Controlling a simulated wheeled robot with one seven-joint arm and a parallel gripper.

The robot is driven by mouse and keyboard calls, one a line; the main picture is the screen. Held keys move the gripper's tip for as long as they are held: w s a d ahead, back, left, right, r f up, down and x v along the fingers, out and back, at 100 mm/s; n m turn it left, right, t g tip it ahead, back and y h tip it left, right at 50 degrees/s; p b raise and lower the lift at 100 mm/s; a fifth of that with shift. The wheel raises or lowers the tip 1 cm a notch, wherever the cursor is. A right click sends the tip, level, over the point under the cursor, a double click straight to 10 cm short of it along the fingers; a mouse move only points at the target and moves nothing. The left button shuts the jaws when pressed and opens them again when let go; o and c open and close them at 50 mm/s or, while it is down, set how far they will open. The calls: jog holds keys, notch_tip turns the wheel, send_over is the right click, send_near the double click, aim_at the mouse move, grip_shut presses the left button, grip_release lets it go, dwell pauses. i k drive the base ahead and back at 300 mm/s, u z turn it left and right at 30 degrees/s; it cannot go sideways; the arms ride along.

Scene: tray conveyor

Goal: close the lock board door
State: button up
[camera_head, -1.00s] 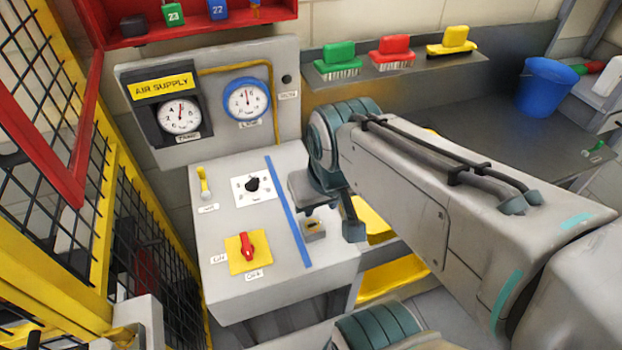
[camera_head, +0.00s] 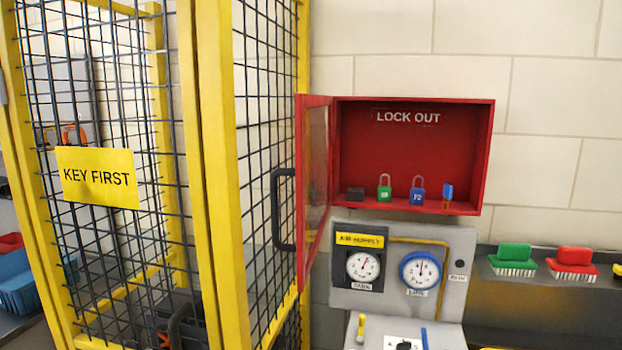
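The red lock board (camera_head: 415,153) hangs on the wall, marked "LOCK OUT". Its door (camera_head: 314,185), red-framed with a clear pane, stands open, hinged on the left side and swung out toward me. Inside on the board's floor are a dark block (camera_head: 355,194), a green padlock (camera_head: 384,188), a blue padlock (camera_head: 417,192) and a small blue-and-orange item (camera_head: 447,195). My gripper does not show in the current head view.
A yellow-framed mesh cage with a "KEY FIRST" sign (camera_head: 98,177) stands at left; its dark handle (camera_head: 282,209) is close to the open door. The air supply panel (camera_head: 402,270) sits below the board. Green (camera_head: 514,258) and red (camera_head: 573,262) brushes lie on a shelf at right.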

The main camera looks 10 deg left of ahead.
aim_at(302, 101)
jog(key=k, duration=0.45)
jog(key=u, duration=1.8)
jog(key=i, duration=1.25)
jog(key=z, duration=2.3)
jog(key=k, duration=1.2)
jog(key=z, duration=0.05)
jog(key=i, duration=0.55)
jog(key=u, duration=0.55)
